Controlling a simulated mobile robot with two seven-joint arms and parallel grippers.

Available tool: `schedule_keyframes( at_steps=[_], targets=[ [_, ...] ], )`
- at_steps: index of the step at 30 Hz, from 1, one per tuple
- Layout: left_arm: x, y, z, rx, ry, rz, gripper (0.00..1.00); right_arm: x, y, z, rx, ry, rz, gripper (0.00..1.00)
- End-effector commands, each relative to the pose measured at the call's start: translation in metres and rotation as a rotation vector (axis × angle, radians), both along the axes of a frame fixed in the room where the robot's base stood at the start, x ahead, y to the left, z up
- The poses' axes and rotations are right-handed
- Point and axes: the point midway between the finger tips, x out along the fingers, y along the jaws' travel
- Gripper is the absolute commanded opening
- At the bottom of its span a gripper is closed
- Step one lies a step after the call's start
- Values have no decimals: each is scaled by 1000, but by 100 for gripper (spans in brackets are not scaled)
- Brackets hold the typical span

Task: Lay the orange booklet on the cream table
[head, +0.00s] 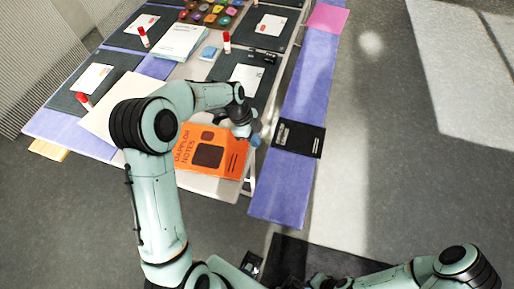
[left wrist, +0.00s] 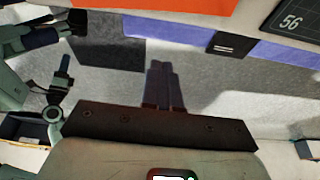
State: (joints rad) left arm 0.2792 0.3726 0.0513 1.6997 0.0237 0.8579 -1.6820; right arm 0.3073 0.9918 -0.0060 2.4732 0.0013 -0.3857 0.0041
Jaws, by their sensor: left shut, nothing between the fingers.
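The orange booklet (head: 228,165), with dark lettering and a dark square on its cover, lies at the near end of the cream table (head: 213,185). Part of the booklet is hidden behind my left arm. My left gripper (head: 254,140) is at the booklet's right edge, shut and empty. In the left wrist view the shut fingers (left wrist: 163,82) show against the floor, and an orange strip of the booklet (left wrist: 180,6) crosses the top, apart from them. My right gripper cannot be made out.
Purple benches (head: 308,100) run along both sides of the table; a black booklet (head: 299,138) lies on the right one. Dark mats, cards, red-capped glue sticks (head: 227,42), a pale book stack (head: 181,42) and a paint tray (head: 212,10) occupy the table. Open floor (head: 400,150) lies to the right.

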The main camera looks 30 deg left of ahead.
Motion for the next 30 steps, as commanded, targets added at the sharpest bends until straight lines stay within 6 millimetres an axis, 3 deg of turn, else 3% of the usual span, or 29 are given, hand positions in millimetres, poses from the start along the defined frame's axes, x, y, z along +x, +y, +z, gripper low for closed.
schedule_keyframes(
  at_steps=[3, 9, 30],
  targets=[
    [-1, 7, 19, 0, -2, 1, 0, 0, 0, 0, 0, 0, 1, 0],
    [-3, 11, 34, 0, 1, 0, 0, 0, 0, 1, 0, 0, 0, 0],
    [-3, 12, 35, 0, 2, -2, 0, 0, 0, 0, 0, 0, 0, 0]
  ],
)
